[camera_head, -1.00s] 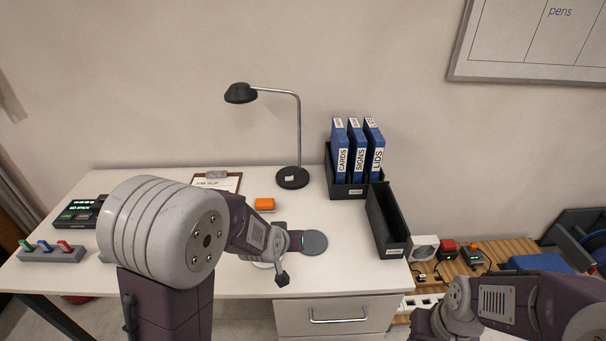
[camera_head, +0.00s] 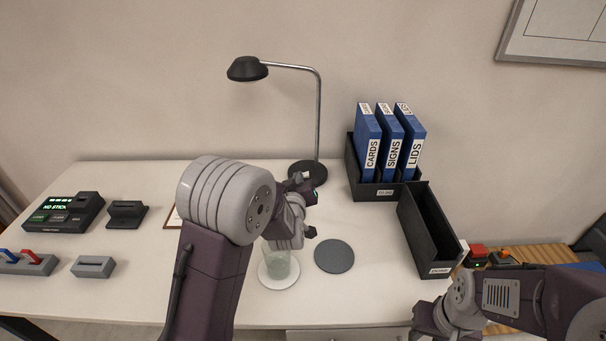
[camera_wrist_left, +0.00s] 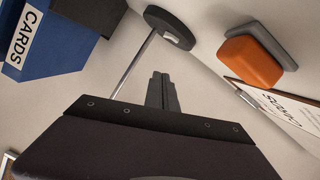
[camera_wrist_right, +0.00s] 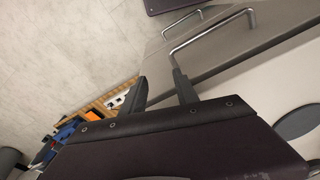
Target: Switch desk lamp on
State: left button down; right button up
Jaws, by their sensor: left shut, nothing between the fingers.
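The desk lamp (camera_head: 318,120) stands at the back of the desk, with a dark shade (camera_head: 248,68), a chrome bent pole and a round black base (camera_head: 303,168). No glow shows from the shade. My right gripper (camera_wrist_right: 158,85) is open and empty, low at the right, off the desk's front.
Blue binders (camera_head: 390,140) in a black holder and an empty black bin (camera_head: 430,235) stand right of the lamp. A glass (camera_head: 280,266) on a white coaster and a grey disc (camera_head: 334,256) lie near my left arm. An orange object (camera_wrist_left: 250,62) is beside the lamp base.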

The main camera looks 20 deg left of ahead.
pick_arm(q)
jog(key=p, duration=0.5)
send_over(306, 174)
jog(key=s+a, duration=0.1)
jog(key=s, duration=0.2)
notch_tip(306, 174, down, 2)
jog(key=shift+w+f, duration=0.1)
jog(key=shift+f, duration=0.15)
jog(key=shift+d+f+b, duration=0.25)
jog(key=shift+f+b, duration=0.05)
jog(key=shift+f, duration=0.35)
jog(key=shift+d+f+b, duration=0.25)
jog(key=shift+f, duration=0.35)
jog(key=shift+w+d+f, duration=0.1)
jog(key=shift+d+f, duration=0.2)
jog(key=shift+f, duration=0.2)
